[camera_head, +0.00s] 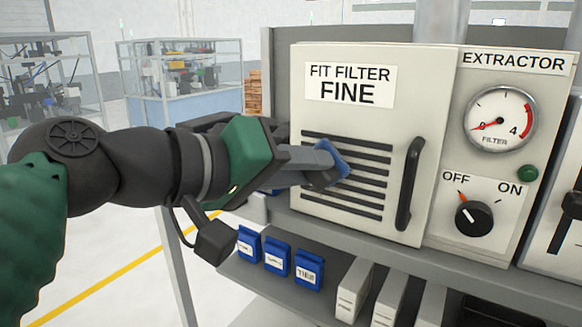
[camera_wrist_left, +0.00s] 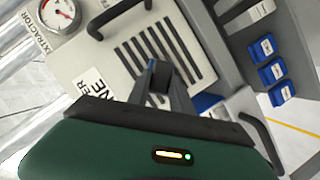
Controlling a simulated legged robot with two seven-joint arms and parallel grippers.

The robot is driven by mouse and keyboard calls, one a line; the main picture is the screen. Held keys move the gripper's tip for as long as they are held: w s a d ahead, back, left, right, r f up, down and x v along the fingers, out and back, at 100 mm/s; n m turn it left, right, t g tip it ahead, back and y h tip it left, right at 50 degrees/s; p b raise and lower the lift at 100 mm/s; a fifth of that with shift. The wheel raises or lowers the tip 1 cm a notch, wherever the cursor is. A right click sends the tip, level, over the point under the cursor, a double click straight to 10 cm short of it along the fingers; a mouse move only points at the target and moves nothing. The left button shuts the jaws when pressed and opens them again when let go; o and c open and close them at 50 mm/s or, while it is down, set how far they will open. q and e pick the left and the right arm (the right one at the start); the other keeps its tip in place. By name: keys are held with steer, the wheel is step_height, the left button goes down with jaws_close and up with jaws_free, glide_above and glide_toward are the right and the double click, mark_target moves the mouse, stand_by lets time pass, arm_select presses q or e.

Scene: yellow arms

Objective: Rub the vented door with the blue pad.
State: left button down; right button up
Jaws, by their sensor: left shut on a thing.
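The vented door (camera_head: 384,119) is a cream panel with dark horizontal slots, a black handle (camera_head: 410,184) and a label reading "FIT FILTER FINE". It looks closed. My left gripper (camera_head: 328,172) is shut on the blue pad (camera_head: 333,157), in front of the left part of the slots. The pad appears at or very near the door's face; I cannot tell for sure whether it touches. In the left wrist view the gripper fingers (camera_wrist_left: 160,85) point at the slotted door (camera_wrist_left: 125,65), and they hide most of the pad. My right gripper is not in view.
Right of the door are a gauge (camera_head: 500,119), a green button (camera_head: 528,173) and an OFF/ON knob (camera_head: 474,218). Below, a shelf (camera_head: 262,283) holds several blue packs (camera_head: 277,257) and white filter blocks (camera_head: 354,289). Open floor lies left.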

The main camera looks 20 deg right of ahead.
arm_select(q)
steer(key=shift+s+d, duration=0.75)
steer(key=shift+s, duration=0.25)
steer(key=shift+s+d, duration=0.15)
steer(key=shift+s+a+f+b, duration=0.25)
steer(key=shift+s+a+b, duration=0.3)
steer(key=shift+b, duration=0.5)
steer(key=shift+s+a, duration=0.2)
steer(key=shift+a, duration=0.15)
steer(key=a, duration=0.1)
steer(key=s+a+b, duration=0.1)
steer(key=s+a, duration=0.1)
steer(key=shift+r+b, duration=0.25)
steer(key=shift+b, duration=0.15)
